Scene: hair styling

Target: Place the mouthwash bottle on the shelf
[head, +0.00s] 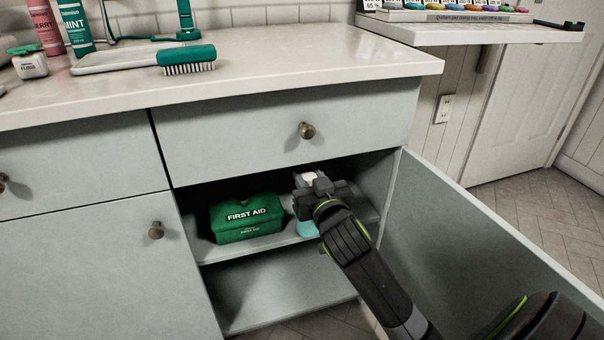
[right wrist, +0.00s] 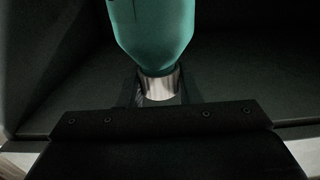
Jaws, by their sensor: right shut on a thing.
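The mouthwash bottle (head: 307,229) is teal with a pale cap, and is inside the open cabinet at the right of the shelf (head: 265,246). My right gripper (head: 312,186) reaches in through the opening and is shut on the bottle near its cap. The gripper and arm hide much of the bottle. In the right wrist view the teal bottle (right wrist: 155,30) and its shiny cap show between the fingers (right wrist: 158,90). I cannot tell whether the bottle's base touches the shelf. My left gripper is not in view.
A green first aid box (head: 246,217) stands on the same shelf, left of the bottle. The open cabinet door (head: 470,250) is close to my right arm. A drawer (head: 285,135) is shut above. A hairbrush (head: 187,60) lies on the counter (head: 300,60). The lower compartment looks empty.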

